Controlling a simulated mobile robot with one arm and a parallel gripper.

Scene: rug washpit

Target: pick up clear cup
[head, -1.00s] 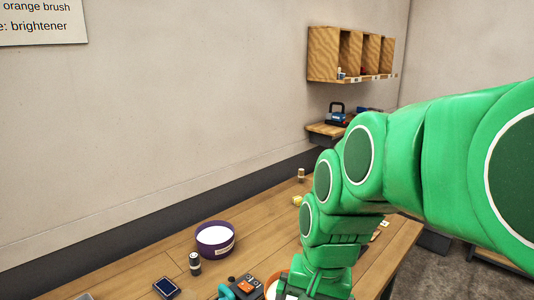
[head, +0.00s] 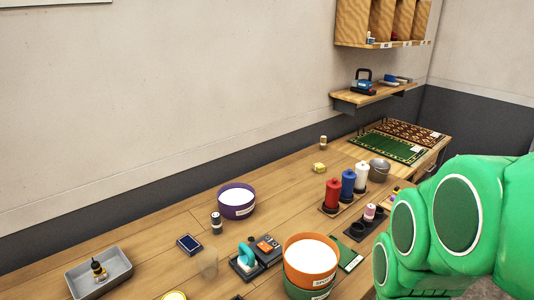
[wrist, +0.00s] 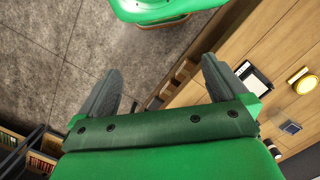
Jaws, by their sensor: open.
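A clear cup (head: 208,264) stands on the wooden table in the head view, faint and see-through. It is in front of a small dark blue device and left of a teal-handled tool. In the head view my green arm is at the lower right, and the gripper itself is out of the picture, well apart from the cup.
Near the cup are the dark blue device (head: 189,244), the teal-handled tool (head: 246,262), an orange bowl (head: 311,275) stacked on a green one, a purple bowl (head: 237,209) and a grey tray (head: 75,285). Red, blue and white bottles (head: 347,185) stand farther right. Bare tabletop lies left of the purple bowl.

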